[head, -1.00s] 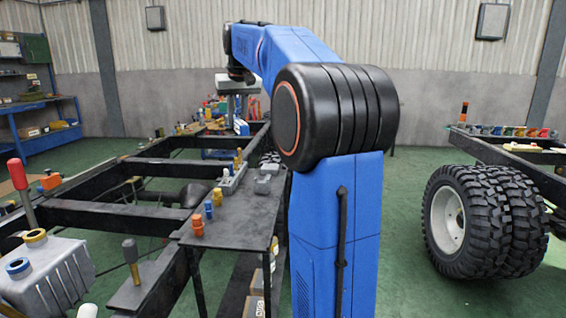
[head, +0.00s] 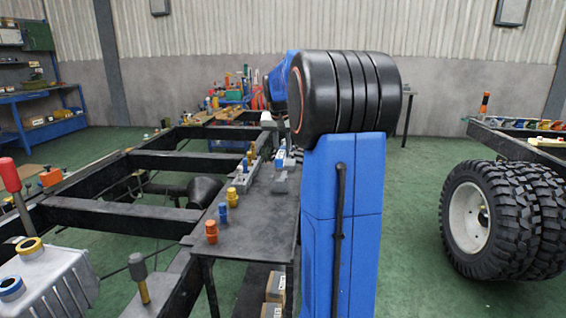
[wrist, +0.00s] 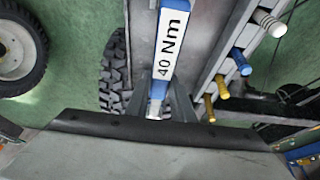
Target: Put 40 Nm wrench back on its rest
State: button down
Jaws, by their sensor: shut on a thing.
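The 40 Nm wrench (wrist: 176,40), blue with a white label, runs down from the top edge in the wrist view. A small blue and white piece, apparently the wrench, shows beside the arm (head: 281,158), at the right side of the dark side table (head: 240,228). Small grey blocks (head: 281,182) stand there and may be the rest. I cannot tell whether the wrench touches them.
A grey rack (head: 243,180) with coloured pieces stands on the table, and shows right of the wrench in the wrist view (wrist: 215,88). Orange (head: 211,232) and blue (head: 223,213) pieces stand nearer. The truck frame (head: 125,213) lies left; big tyres (head: 515,215) stand right.

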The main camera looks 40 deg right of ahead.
jog(key=shift+f, duration=2.6)
jog(key=c, duration=1.5)
grip_release()
jog(key=shift+c, duration=0.2)
